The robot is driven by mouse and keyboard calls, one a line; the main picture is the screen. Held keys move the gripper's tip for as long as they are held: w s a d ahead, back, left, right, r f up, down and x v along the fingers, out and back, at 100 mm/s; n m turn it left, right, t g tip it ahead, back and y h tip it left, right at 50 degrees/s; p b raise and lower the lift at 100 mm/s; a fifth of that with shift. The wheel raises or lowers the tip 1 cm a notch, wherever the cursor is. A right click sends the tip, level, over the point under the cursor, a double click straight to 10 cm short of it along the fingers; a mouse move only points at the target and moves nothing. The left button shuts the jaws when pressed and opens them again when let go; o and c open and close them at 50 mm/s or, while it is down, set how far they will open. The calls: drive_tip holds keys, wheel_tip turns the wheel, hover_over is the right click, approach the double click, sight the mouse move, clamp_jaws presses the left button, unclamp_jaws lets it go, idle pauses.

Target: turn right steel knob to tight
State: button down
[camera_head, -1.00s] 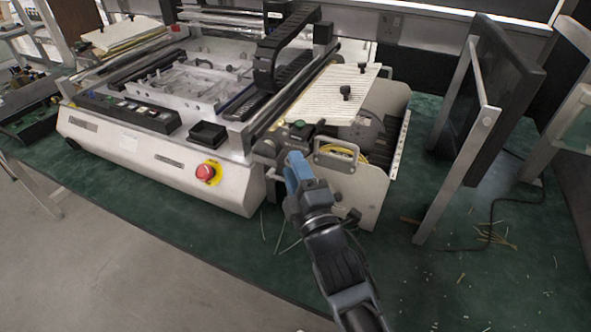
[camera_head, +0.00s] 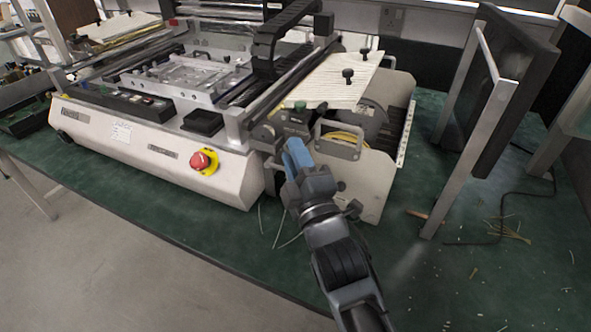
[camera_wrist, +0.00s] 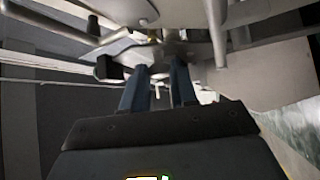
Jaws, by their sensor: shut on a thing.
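My gripper (camera_head: 293,152) reaches up to the right front end of the white machine (camera_head: 150,155), left of a metal loop handle (camera_head: 340,139). In the wrist view its two blue fingers (camera_wrist: 160,88) point at the machine's underside fittings, a small gap between them. The fingers are shut on what seems to be the right steel knob (camera_wrist: 172,42), a pale metal piece just beyond the tips. The head view hides the knob behind the fingers, so its turn angle cannot be told.
A black knob (camera_wrist: 108,68) sits left of the fingers. A grey side plate (camera_head: 365,180) is close to the right of my gripper. A red stop button (camera_head: 204,161) is at left. A metal-framed stand (camera_head: 470,150) stands right; the green bench (camera_head: 450,270) there holds loose wire scraps.

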drive_tip(key=b, duration=0.3)
drive_tip(key=shift+f, duration=0.3)
drive_tip(key=shift+r+m+t+b, duration=0.15)
drive_tip(key=shift+m+t+b, duration=0.15)
drive_tip(key=shift+b, duration=0.05)
drive_tip(key=c, duration=0.9)
unclamp_jaws()
drive_tip(key=shift+s, duration=0.1)
drive_tip(key=b+v, duration=0.2)
drive_tip(key=v, duration=0.5)
drive_tip(key=shift+s+d+b, duration=0.2)
drive_tip(key=shift+s+b, duration=0.15)
drive_tip(key=shift+b, duration=0.05)
